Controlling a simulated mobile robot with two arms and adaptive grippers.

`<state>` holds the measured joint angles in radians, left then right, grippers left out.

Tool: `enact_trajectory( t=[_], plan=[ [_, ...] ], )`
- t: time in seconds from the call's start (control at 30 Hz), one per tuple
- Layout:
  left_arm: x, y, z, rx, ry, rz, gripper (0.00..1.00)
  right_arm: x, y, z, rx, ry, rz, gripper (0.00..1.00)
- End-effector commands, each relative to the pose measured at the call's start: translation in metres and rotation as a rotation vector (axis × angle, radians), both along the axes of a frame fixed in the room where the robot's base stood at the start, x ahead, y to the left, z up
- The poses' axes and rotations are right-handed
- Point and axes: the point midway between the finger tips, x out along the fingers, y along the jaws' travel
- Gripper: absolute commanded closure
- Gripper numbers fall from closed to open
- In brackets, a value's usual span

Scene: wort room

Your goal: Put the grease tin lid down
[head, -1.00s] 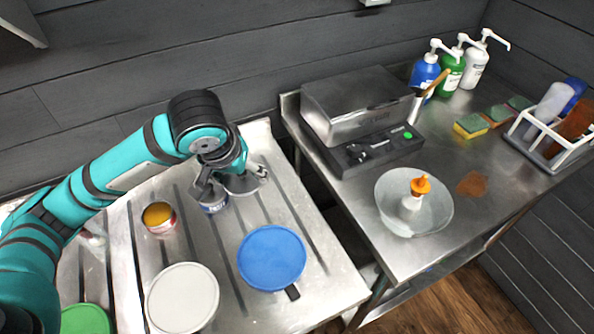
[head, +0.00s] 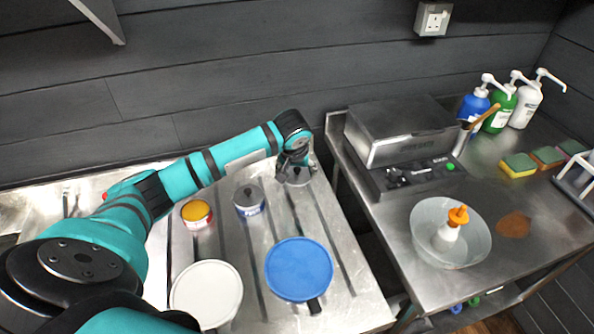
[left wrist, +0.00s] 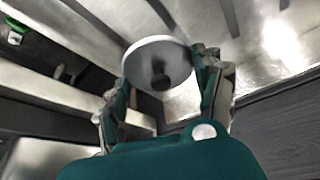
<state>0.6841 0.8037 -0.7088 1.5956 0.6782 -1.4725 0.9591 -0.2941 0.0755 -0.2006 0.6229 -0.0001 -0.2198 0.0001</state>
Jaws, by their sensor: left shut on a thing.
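The grease tin lid (left wrist: 145,50) is a round grey disc with a dark knob in the left wrist view, between my two fingers. My left gripper (head: 295,172) is shut on it over the back right of the grooved steel drainer. The lid (head: 299,178) shows only partly under the fingers in the head view. It is low over the drainer; I cannot tell whether it touches. A small tin with a blue and white label (head: 249,208) stands to the gripper's left, with a grey top and a dark spot in its middle. My right gripper is not in view.
An open tin with yellow contents (head: 197,211), a white round tub (head: 206,293) and a blue round tub (head: 299,268) stand on the drainer (head: 340,290). Right of a gap, a steel counter (head: 385,225) holds a metal box (head: 402,130) and a bowl (head: 427,247).

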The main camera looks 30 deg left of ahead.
Motion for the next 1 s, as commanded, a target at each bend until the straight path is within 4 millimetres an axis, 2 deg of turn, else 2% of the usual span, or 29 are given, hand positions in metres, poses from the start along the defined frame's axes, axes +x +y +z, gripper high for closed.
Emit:
enact_trajectory(
  t=[0.1,0.2,0.5,1.0],
  plan=[
    [0.016,0.01,-0.001,-0.001,0.0,0.003,0.53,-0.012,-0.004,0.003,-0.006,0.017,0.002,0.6],
    [0.022,0.014,-0.002,0.0,0.0,0.0,0.53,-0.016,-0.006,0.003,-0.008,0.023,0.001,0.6],
    [0.022,0.015,-0.035,0.001,0.003,-0.001,0.53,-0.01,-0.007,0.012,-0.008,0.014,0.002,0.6],
    [0.023,0.014,-0.044,0.001,0.0,-0.002,0.54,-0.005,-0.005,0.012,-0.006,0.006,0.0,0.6]
  ],
)
